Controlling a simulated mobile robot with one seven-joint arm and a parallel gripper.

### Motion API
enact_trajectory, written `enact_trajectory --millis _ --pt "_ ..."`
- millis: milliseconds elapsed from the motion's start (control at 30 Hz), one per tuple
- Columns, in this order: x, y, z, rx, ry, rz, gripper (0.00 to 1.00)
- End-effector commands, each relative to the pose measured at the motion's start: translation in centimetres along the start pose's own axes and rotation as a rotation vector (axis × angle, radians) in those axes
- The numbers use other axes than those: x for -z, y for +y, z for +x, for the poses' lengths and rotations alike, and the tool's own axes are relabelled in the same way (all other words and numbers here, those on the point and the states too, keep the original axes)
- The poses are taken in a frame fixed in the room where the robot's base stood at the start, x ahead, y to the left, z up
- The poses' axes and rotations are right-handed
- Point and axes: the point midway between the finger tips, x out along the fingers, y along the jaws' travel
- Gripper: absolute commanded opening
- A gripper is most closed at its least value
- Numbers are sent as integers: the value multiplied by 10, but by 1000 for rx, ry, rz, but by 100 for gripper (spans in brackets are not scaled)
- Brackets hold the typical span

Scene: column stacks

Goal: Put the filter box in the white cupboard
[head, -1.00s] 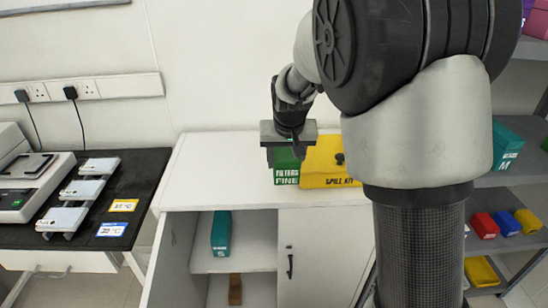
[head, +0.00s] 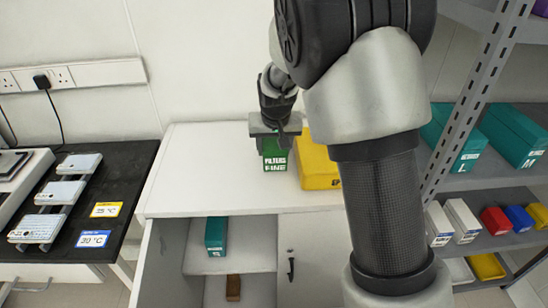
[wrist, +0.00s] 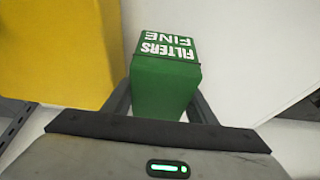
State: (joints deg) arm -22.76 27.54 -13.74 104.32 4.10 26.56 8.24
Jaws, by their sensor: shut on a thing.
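The filter box is green with white "FILTERS FINE" lettering (head: 274,158). It is at the top of the white cupboard (head: 200,185), left of the yellow spill kit box; I cannot tell whether it touches the top. My gripper (head: 275,138) is shut on it from above. In the wrist view the filter box (wrist: 165,75) sits between my two fingers (wrist: 160,105). The cupboard's left side is open, showing an upper shelf with a teal box (head: 216,235) and a brown block (head: 233,287) below. The right door (head: 315,260) with a black handle is closed.
The yellow spill kit box (head: 318,165) stands right beside the filter box, partly hidden by my arm. A black bench (head: 120,180) with several pale devices is at the left. Grey shelving (head: 500,180) with teal boxes and coloured bins is at the right. The cupboard top's left part is clear.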

Motion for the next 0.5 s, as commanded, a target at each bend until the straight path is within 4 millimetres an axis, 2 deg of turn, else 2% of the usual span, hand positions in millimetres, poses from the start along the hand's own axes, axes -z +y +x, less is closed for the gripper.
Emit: enact_trajectory --millis 233,500 --pt "-14 0 31 -1 -3 0 27" --pt "-14 0 32 0 -1 0 27"
